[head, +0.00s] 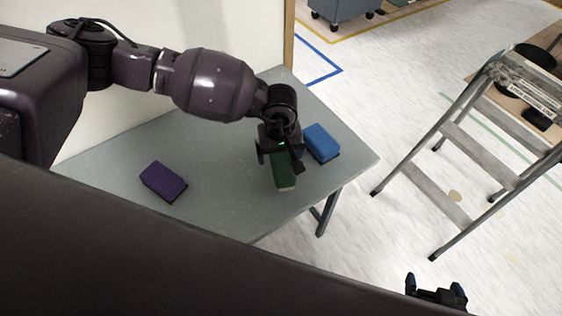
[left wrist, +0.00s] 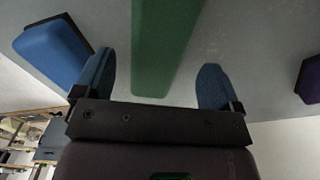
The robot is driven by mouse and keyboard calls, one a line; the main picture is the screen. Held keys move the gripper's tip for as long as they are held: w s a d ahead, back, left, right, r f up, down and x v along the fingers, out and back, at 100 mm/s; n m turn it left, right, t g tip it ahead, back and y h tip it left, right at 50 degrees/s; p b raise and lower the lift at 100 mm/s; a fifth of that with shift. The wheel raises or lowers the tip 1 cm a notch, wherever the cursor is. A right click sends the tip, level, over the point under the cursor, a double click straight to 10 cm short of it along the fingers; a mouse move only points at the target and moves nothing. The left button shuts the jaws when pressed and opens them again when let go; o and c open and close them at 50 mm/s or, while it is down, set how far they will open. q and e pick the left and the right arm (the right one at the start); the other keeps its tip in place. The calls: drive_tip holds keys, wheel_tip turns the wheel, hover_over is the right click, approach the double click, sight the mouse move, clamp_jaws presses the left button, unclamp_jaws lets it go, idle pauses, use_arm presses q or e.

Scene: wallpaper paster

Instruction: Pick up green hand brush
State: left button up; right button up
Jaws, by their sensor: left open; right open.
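The green hand brush (head: 284,179) lies on the grey table, partly hidden under my left gripper in the head view. My left gripper (head: 280,162) is open above it. In the left wrist view the green brush (left wrist: 163,50) lies between the two blue fingertips of my left gripper (left wrist: 155,85), with gaps to both sides. I cannot tell how much height is left between fingers and brush. My right gripper (head: 437,290) is open and empty at the bottom right of the head view, over the floor.
A blue brush (head: 321,143) lies close to the right of the green one; it also shows in the left wrist view (left wrist: 50,48). A purple brush (head: 163,182) lies on the left of the grey table (head: 225,205). A stepladder (head: 465,150) stands on the right.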

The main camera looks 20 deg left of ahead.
sight(281, 157)
use_arm(q)
drive_tip(key=f, duration=0.3)
drive_tip(key=shift+w+f, duration=0.25)
drive_tip(key=shift+f, duration=0.55)
use_arm(e)
drive_tip(key=shift+w+a+f, duration=0.1)
drive_tip(key=shift+w+a, duration=0.05)
drive_tip(key=shift+w, duration=0.15)
use_arm(q)
drive_tip(key=shift+c, duration=0.3)
drive_tip(key=c, duration=0.7)
drive_tip(key=shift+c, duration=1.6)
use_arm(e)
drive_tip(key=shift+s+f, duration=0.15)
drive_tip(key=shift+s, duration=0.2)
drive_tip(key=shift+s, duration=0.1)
